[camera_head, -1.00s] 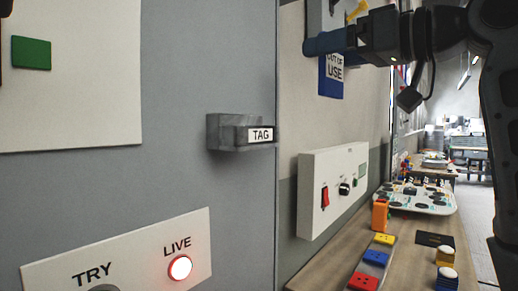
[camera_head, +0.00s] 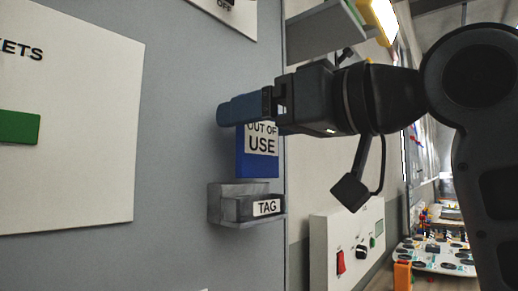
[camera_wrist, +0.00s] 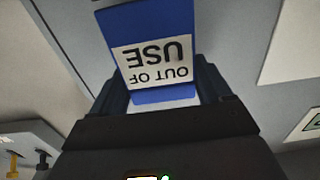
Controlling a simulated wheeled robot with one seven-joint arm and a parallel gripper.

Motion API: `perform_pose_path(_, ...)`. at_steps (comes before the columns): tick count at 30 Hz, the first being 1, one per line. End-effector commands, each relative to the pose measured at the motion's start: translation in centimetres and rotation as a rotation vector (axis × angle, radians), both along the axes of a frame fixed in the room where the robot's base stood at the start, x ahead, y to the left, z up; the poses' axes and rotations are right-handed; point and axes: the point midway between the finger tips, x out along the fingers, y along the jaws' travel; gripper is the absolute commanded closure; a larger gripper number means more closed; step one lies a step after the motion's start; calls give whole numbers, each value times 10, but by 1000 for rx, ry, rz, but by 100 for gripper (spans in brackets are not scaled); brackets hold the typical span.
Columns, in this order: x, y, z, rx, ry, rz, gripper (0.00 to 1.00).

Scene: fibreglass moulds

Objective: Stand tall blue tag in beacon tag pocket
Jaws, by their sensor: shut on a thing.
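The tall blue tag (camera_head: 258,166) has a white label reading "OUT OF USE". My gripper (camera_head: 240,109) is shut on its upper end and holds it upright, with the lower part hanging down. The tag also shows in the wrist view (camera_wrist: 157,22), between my fingers, with its label upside down. The grey tag pocket (camera_head: 230,204), with a small white "TAG" label, is on the grey wall panel right below the tag. In the head view the tag's lower edge is just above the pocket's opening; I cannot tell whether they touch.
A white board (camera_head: 75,120) with a green block (camera_head: 18,127) is on the wall at left. A white switch box (camera_head: 345,245) stands out from the wall at lower right. A grey shelf-like piece (camera_head: 322,30) juts out above my gripper.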

Motion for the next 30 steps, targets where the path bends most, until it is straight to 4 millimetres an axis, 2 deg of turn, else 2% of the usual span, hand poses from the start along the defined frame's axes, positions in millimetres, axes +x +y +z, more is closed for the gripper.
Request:
perform_pose_path(4, 0, 3, -9, 1, 2, -1, 51)
perform_pose_path(12, 0, 3, -40, 1, 1, -1, 51)
perform_pose_path(25, 0, 3, -46, 0, 0, -1, 51)
perform_pose_path(26, 0, 3, -46, 0, 0, -1, 21)
perform_pose_path(30, 0, 3, -45, 0, 0, -1, 7)
